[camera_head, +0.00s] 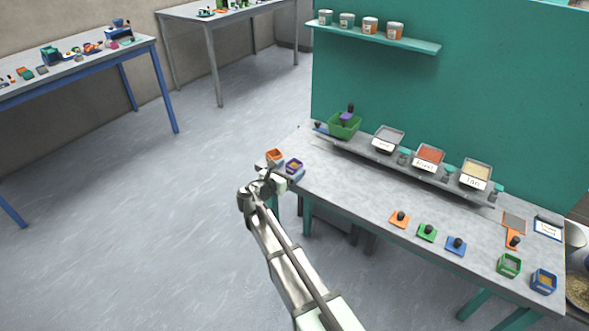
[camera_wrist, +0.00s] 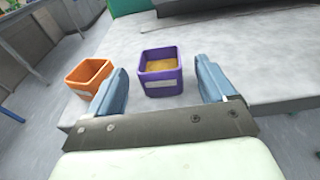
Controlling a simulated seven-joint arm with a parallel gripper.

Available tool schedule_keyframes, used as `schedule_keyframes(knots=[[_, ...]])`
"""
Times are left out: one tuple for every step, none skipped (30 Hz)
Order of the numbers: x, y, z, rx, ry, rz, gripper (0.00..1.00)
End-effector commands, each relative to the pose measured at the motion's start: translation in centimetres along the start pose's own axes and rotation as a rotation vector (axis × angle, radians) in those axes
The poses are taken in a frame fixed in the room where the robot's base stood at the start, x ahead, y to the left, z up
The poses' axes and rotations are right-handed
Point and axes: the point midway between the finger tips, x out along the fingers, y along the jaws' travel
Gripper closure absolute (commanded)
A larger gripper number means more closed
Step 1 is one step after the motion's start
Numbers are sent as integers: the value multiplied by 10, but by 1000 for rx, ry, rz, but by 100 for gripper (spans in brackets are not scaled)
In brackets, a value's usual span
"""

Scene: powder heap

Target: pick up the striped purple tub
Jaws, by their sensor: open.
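The purple tub (camera_wrist: 161,84) stands upright on the table near its left end, with tan powder inside and a pale label band on its front. In the head view it is a small purple box (camera_head: 294,167), and I cannot make out stripes there. My gripper (camera_wrist: 160,76) is open and empty. In the wrist view its two blue fingers lie to the left and right of the tub, with the tub ahead between them; I see no contact. In the head view my gripper (camera_head: 277,182) is at the table's left edge.
An orange tub (camera_wrist: 90,77) stands close to the left of the purple one, by the left finger. A green bin (camera_head: 343,131) holding a purple item and several labelled trays stand along the back. Orange, green and blue tools lie on the right half.

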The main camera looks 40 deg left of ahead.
Motion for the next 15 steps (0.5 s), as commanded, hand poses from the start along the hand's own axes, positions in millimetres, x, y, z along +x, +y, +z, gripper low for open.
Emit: schedule_keyframes(knots=[[8,-1,-2,0,0,-3,16],[12,-1,-2,0,0,-2,16],[18,-1,-2,0,0,-2,16],[22,0,-2,0,0,-1,16],[25,0,-2,0,0,-1,16],[29,-1,-2,0,0,-1,16],[31,-1,-2,0,0,-1,16],[32,-1,-2,0,0,-1,16],[33,-2,-2,0,0,-1,16],[33,-2,-2,0,0,-1,16],[32,-2,-2,0,0,-1,16],[32,-2,-2,0,0,0,16],[32,-2,-2,0,0,0,16],[32,-2,-2,0,0,0,16],[32,-2,-2,0,0,0,18]])
